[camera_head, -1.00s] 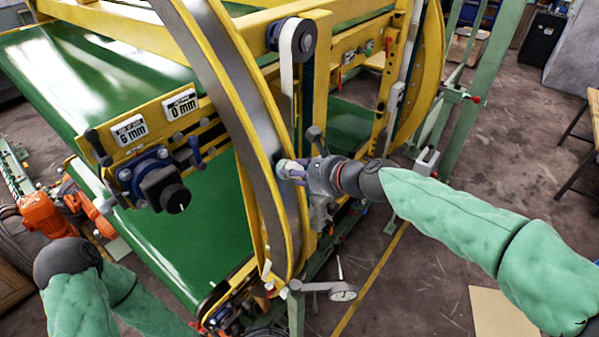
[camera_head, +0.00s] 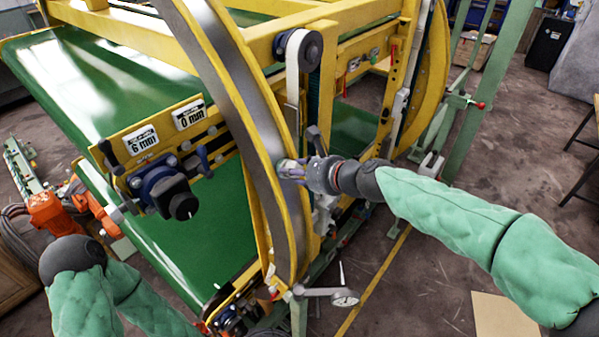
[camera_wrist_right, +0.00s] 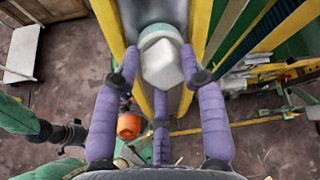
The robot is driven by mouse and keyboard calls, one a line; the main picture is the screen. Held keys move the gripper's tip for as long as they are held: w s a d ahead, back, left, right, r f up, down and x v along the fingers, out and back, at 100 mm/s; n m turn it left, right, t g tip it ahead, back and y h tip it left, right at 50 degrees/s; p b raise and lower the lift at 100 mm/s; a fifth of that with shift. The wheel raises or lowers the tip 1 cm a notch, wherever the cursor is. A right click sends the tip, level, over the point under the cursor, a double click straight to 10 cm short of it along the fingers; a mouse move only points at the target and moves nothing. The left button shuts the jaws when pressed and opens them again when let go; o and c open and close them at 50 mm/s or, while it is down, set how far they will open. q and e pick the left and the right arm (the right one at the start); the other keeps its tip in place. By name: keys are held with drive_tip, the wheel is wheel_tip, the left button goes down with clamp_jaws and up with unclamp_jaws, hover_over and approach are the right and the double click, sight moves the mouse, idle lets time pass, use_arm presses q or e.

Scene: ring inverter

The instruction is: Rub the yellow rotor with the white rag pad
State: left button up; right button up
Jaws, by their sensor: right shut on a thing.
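The yellow rotor (camera_head: 240,95) is a large upright ring with yellow rims and a grey metal band between them. In the right wrist view the rotor's yellow rim (camera_wrist_right: 107,22) and grey band run up behind the pad. My right gripper (camera_head: 289,169) is shut on the white rag pad (camera_wrist_right: 161,65), a white block with a pale teal backing, held between purple fingers. The pad is at the rotor's band; I cannot tell whether it touches. My left arm shows at lower left in the head view, but its gripper is out of frame.
A blue and black clamp knob (camera_head: 172,190) and a panel with labels (camera_head: 165,130) stand left of the rotor. A dial gauge (camera_head: 345,298) sticks out below. Green belts (camera_head: 75,80) lie behind. Open floor (camera_head: 420,265) is at right.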

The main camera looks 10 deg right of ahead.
drive_tip(key=shift+w+a+r+p, duration=0.2)
drive_tip(key=shift+r+p, duration=0.35)
drive_tip(key=shift+r, duration=0.2)
drive_tip(key=shift+f, duration=0.1)
drive_tip(key=shift+s+f+b, duration=0.1)
drive_tip(key=shift+f+b, duration=0.4)
drive_tip(key=shift+b, duration=0.05)
drive_tip(key=f+b, duration=0.1)
drive_tip(key=s+f+b, duration=0.1)
drive_tip(key=shift+d+f+b, duration=0.35)
drive_tip(key=shift+a, duration=0.1)
drive_tip(key=shift+r, duration=0.15)
